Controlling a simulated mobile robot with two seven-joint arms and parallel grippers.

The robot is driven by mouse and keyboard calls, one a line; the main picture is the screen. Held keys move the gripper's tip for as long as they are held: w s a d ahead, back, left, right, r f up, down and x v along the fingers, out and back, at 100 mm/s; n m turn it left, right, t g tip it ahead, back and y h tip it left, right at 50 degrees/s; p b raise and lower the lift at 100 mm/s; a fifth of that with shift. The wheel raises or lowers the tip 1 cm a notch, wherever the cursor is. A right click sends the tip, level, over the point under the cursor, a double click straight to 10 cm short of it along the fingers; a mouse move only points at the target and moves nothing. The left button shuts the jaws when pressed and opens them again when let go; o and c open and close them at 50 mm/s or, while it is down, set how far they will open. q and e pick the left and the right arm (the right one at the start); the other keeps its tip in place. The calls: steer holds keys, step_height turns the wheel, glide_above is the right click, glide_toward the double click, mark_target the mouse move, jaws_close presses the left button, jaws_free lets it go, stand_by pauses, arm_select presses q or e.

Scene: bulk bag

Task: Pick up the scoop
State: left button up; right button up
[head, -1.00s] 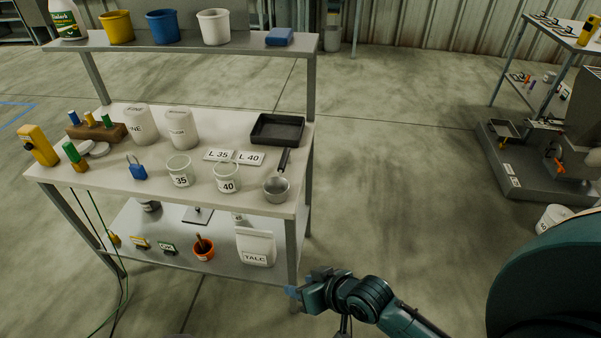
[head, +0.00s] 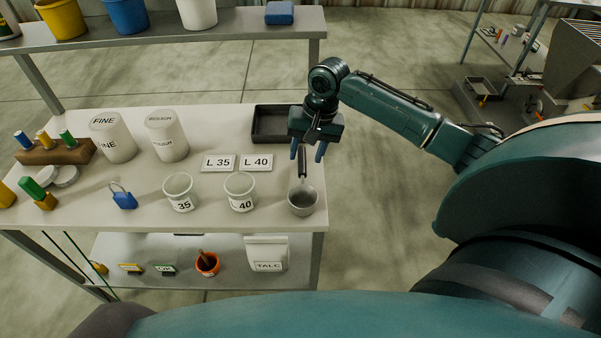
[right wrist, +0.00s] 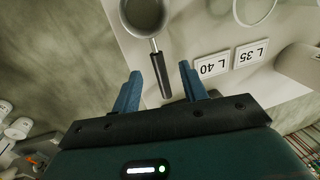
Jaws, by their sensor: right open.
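The scoop (head: 303,198) is a grey metal cup with a dark handle, lying at the right end of the table top with its handle pointing to the back. My right gripper (head: 307,152) is open and empty, pointing down above the handle end. In the right wrist view the scoop's handle (right wrist: 161,72) lies between the two blue fingers (right wrist: 158,88) in the picture, with the cup beyond them; the fingers do not appear to touch it. My left gripper is not in view.
A black tray (head: 267,124) stands just behind the scoop, close to my right gripper. The table's right edge is close.

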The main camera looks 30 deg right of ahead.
mark_target(303, 172)
steer(key=f, duration=0.3)
steer(key=shift+w+a+f, duration=0.1)
steer(key=shift+w+a, duration=0.05)
steer(key=shift+a, duration=0.15)
steer(key=shift+a+f, duration=0.2)
steer(key=shift+f, duration=2.45)
steer(key=shift+c, duration=0.4)
jaws_close()
